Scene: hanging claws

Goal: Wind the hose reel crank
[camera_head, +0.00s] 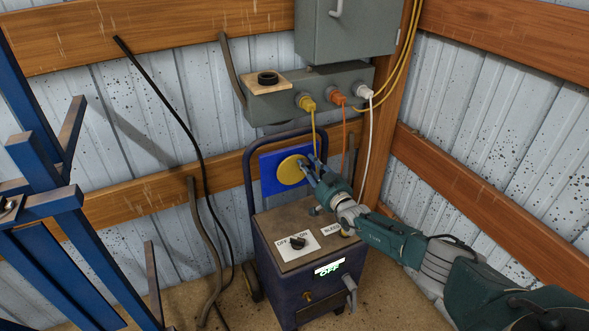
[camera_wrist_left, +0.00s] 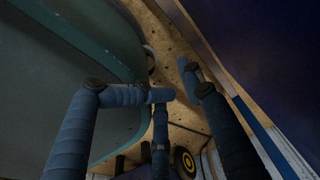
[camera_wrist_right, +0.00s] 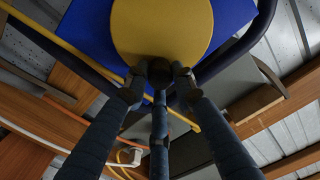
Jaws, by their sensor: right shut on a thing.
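My right gripper (camera_head: 308,166) reaches in from the right to the right side of the disc. In the right wrist view, its fingers (camera_wrist_right: 160,78) are shut on a dark crank knob (camera_wrist_right: 160,71) at the edge of the yellow disc (camera_wrist_right: 162,25); the fingers hide part of the knob. My left gripper is outside the head view. In the left wrist view its bent fingers (camera_wrist_left: 178,92) show nothing clearly held between them.
A grey wall box (camera_head: 340,95) with yellow, orange and white plugs is above the panel, and their cords hang close to my right gripper. A blue metal frame (camera_head: 50,205) stands at the left. A black cable (camera_head: 178,118) hangs along the wall.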

